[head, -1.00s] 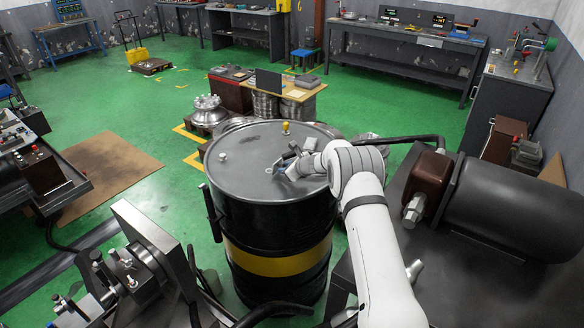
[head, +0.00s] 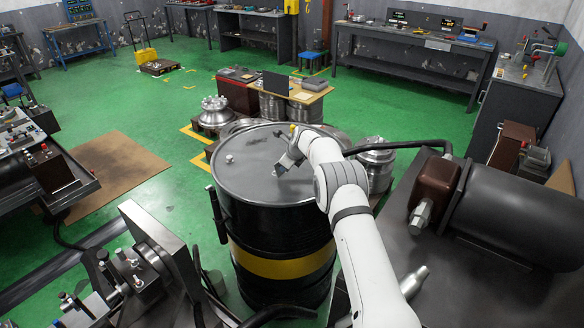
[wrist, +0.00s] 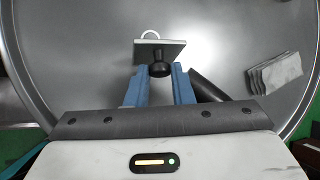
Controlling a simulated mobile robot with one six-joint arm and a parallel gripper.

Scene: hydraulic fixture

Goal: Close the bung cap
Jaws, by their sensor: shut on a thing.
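A black steel drum (head: 262,185) with a yellow band stands upright in front of me. Its lid (wrist: 75,60) fills most of the wrist view. My gripper (wrist: 160,80) is low over the lid, its blue fingers shut on a black round knob (wrist: 159,69) with a square grey plate (wrist: 160,48) just beyond it. I cannot tell whether this is the bung cap. A pale ring (wrist: 150,34) is partly hidden behind the plate. In the head view my gripper (head: 283,165) is over the right half of the lid. A small light fitting (head: 229,159) sits at the lid's left.
A dark motor (head: 520,210) with a brown box stands at the right, and a grey metal fixture (head: 150,245) at the lower left. Flanged metal parts (head: 215,112) stand behind the drum. Green floor is open beyond.

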